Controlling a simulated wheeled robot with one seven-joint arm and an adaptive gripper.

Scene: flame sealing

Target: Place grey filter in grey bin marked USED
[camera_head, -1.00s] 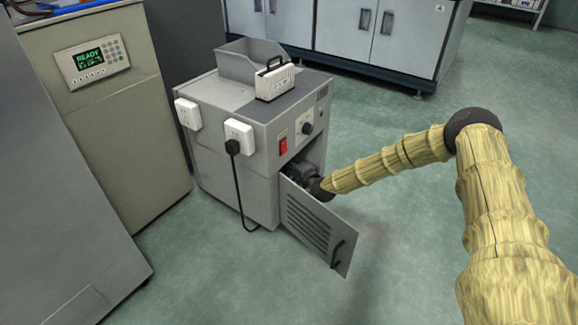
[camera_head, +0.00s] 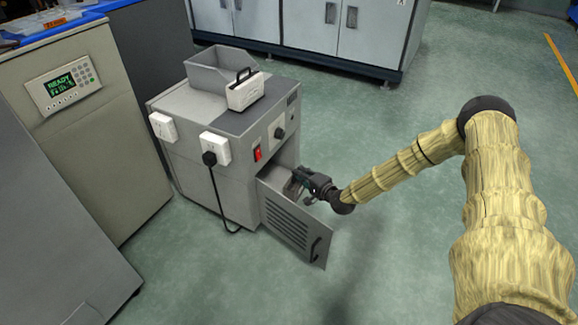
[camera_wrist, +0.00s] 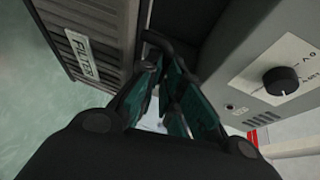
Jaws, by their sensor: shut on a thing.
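My gripper (camera_head: 308,182) is at the open front bay of the grey cabinet, just above the swung-out door (camera_head: 290,227). In the wrist view its green-dark fingers (camera_wrist: 160,80) are closed together around something mostly hidden. A dark curved bar, possibly a handle, shows beyond the fingertips. A small grey part, likely the grey filter (camera_head: 291,189), shows at the bay opening beside the fingers. Most of it is hidden. An open-topped grey bin (camera_head: 222,72) stands on the cabinet top; no USED mark is readable.
A white box with a black handle (camera_head: 245,91) stands beside the bin. The wrist view shows a dark panel labelled FILTER (camera_wrist: 83,53) and a control knob (camera_wrist: 282,82). White sockets and a black cable are on the cabinet's left side. The floor at right is clear.

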